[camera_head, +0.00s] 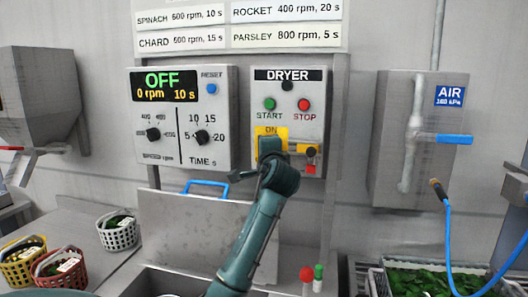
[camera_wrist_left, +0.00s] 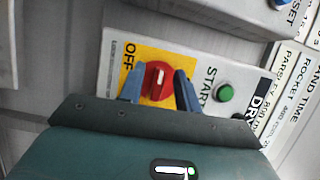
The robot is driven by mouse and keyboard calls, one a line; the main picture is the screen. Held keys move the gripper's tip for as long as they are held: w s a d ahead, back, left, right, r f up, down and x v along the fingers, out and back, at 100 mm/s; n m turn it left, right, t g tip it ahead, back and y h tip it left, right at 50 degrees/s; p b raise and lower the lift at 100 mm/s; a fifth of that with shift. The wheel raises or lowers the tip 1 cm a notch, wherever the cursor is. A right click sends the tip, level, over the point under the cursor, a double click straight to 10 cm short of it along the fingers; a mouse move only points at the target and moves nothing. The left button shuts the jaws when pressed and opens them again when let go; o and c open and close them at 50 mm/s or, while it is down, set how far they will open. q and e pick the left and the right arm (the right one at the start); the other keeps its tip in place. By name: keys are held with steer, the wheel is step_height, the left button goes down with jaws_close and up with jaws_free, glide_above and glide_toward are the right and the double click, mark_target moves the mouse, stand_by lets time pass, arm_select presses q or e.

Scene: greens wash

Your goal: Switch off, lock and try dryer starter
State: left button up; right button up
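The dryer starter (camera_head: 318,98) is a grey panel with a green START button (camera_head: 270,103) and a red STOP button (camera_head: 304,104). On its lower part is a yellow switch plate (camera_head: 262,131), mostly covered by my left gripper (camera_head: 272,148). The wrist view shows the red rotary knob (camera_wrist_left: 157,83) with a white mark, on the yellow plate beside the word OFF. My left gripper's blue fingers (camera_wrist_left: 160,88) stand on either side of the knob, close to it; firm contact cannot be told. A small metal fitting with a red part (camera_head: 311,168) sits right of the plate. My right gripper is not in view.
A speed and time panel (camera_head: 222,162) reading OFF, 0 rpm stands left of the starter. An air box with blue handle (camera_head: 455,139) and hose is at right. Baskets (camera_head: 118,236) sit at left.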

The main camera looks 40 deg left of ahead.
arm_select(q)
steer(key=b+v, duration=0.2)
steer(key=v, duration=1.1)
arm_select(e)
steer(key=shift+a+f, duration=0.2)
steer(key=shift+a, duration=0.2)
arm_select(q)
steer(key=shift+d, duration=0.1)
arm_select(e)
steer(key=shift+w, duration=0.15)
